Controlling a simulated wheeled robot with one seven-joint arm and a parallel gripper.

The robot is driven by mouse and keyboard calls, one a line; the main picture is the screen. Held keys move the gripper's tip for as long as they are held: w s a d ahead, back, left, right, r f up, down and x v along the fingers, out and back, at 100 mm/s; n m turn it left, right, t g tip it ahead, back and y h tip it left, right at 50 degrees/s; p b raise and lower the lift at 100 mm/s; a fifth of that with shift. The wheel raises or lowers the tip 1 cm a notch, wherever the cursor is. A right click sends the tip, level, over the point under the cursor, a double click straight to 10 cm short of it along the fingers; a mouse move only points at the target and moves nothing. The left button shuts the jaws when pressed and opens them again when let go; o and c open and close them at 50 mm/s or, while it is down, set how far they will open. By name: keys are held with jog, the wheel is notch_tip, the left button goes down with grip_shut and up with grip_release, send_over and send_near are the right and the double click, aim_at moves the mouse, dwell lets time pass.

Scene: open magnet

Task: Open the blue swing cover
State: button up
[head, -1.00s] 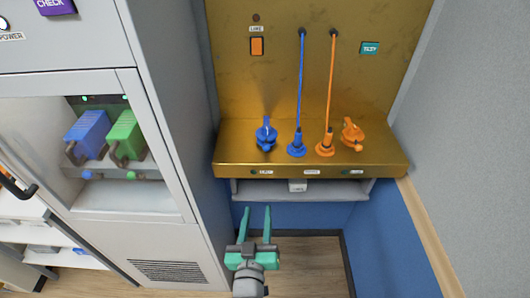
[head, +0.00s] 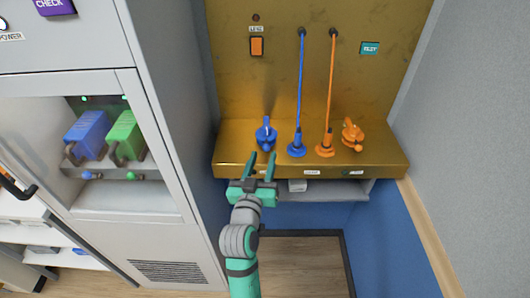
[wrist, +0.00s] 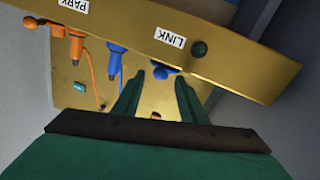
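The blue swing cover (head: 266,135) is at the left end of the gold shelf, beside the blue plug (head: 297,147). Part of it shows in the wrist view (wrist: 162,70), beyond the shelf's front edge, with the rest hidden. I cannot tell from here whether it is open. My gripper (head: 262,161) is open and empty, its two green fingers apart. In the head view it overlaps the shelf's front edge, just below the blue cover. In the wrist view the fingers (wrist: 160,90) point toward the shelf edge and the blue cover, apart from the cover.
The gold shelf (head: 228,155) has a labelled front edge. An orange plug (head: 325,147) and orange cover (head: 352,134) stand to the right. Blue and orange cords run up the back panel. A grey cabinet (head: 170,120) stands close on the left, a grey wall on the right.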

aim_at(266, 151)
jog(key=shift+w+d, duration=0.2)
jog(key=shift+w, duration=0.65)
jog(key=shift+w+d, duration=0.15)
jog(key=shift+w, duration=0.65)
grip_shut()
jog(key=shift+h, duration=0.3)
